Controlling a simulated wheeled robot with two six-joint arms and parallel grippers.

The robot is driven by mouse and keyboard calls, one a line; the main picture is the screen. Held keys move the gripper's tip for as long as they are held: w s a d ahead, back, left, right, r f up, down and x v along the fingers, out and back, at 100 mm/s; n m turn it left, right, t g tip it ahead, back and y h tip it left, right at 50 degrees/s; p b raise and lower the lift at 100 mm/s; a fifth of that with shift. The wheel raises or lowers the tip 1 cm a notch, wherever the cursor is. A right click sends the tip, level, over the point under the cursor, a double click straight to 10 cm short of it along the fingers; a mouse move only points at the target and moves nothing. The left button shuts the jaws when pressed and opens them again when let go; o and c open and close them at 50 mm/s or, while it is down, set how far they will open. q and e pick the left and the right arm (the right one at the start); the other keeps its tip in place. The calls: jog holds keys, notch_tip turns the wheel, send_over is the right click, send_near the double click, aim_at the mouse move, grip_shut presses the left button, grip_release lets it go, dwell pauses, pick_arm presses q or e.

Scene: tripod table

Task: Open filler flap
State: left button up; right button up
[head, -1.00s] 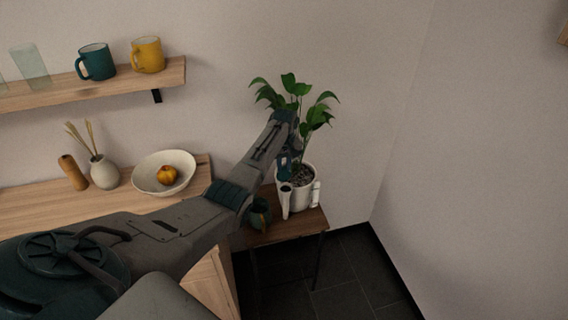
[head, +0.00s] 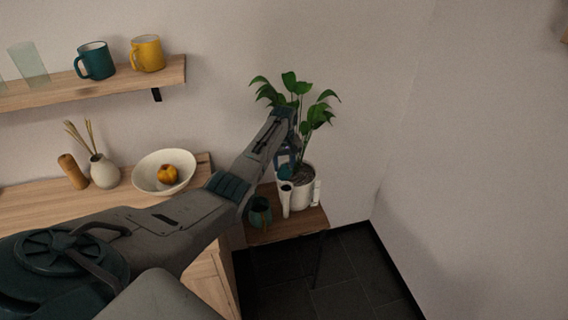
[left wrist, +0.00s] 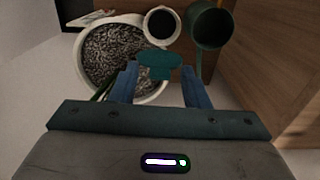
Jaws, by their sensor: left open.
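A white plant pot (head: 305,194) with gravel stands on a small wooden table in the head view. A white filler tube (head: 286,201) rises at its front left. In the left wrist view the tube's round mouth (left wrist: 161,24) shows dark inside. A teal flap (left wrist: 159,65) lies at the near side of that mouth, clear of the opening, so it looks open. My left gripper (head: 287,163) is open above the tube. In the left wrist view its blue fingers (left wrist: 160,82) stand either side of the flap; I cannot tell whether they touch it. My right gripper is not in view.
A dark green mug (head: 260,211) stands left of the tube on the small table (head: 282,231). A leafy plant (head: 292,90) rises from the pot behind my gripper. A cabinet with a bowl (head: 150,160) and vase (head: 104,173) is left. Free floor lies right.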

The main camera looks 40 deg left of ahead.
pick_arm(q)
notch_tip(320, 180, up, 8)
jog(key=shift+f+b, duration=0.25)
jog(key=shift+b, duration=0.6)
